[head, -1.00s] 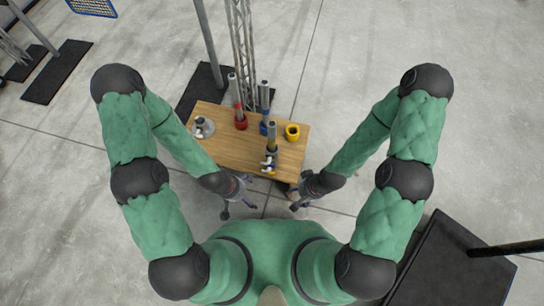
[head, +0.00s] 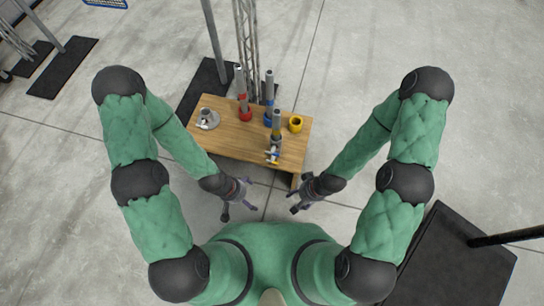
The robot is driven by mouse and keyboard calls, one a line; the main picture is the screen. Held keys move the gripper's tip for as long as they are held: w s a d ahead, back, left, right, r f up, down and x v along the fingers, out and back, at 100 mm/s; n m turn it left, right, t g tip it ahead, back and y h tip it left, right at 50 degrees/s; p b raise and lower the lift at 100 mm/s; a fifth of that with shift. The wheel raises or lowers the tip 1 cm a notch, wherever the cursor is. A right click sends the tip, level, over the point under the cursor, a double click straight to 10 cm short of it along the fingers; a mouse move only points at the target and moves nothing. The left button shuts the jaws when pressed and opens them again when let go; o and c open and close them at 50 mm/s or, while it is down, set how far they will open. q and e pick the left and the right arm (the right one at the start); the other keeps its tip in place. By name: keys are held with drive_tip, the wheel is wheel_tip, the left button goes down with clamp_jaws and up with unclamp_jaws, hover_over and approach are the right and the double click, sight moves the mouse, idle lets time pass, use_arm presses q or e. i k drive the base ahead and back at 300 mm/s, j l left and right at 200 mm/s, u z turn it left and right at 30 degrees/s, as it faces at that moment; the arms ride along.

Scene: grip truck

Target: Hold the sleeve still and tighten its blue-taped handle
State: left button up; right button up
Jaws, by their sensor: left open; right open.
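A grey sleeve (head: 274,143) stands upright near the front right of the wooden table, around a post (head: 276,122) with a yellow band. A small handle with blue and white parts (head: 272,155) sticks out low on its near side; its exact angle is too small to tell. My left gripper (head: 239,204) is open and empty, in front of the table's near edge and below left of the sleeve. My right gripper (head: 294,201) is open and empty, in front of the table and below right of the sleeve. Neither touches the sleeve or the table.
The wooden table (head: 225,138) also bears a grey flanged piece (head: 207,119) at left, a red-based post (head: 244,110), a blue-based post (head: 268,100) and a yellow ring (head: 296,124). A lattice truss stands behind. A black plate (head: 452,260) lies on the floor at right.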

sight(272, 152)
drive_tip(key=i+l+u, duration=0.2)
drive_tip(key=l+u, duration=0.65)
drive_tip(key=l, duration=0.3)
drive_tip(key=l+u, duration=0.45)
drive_tip(key=l, duration=0.2)
drive_tip(key=i, duration=0.05)
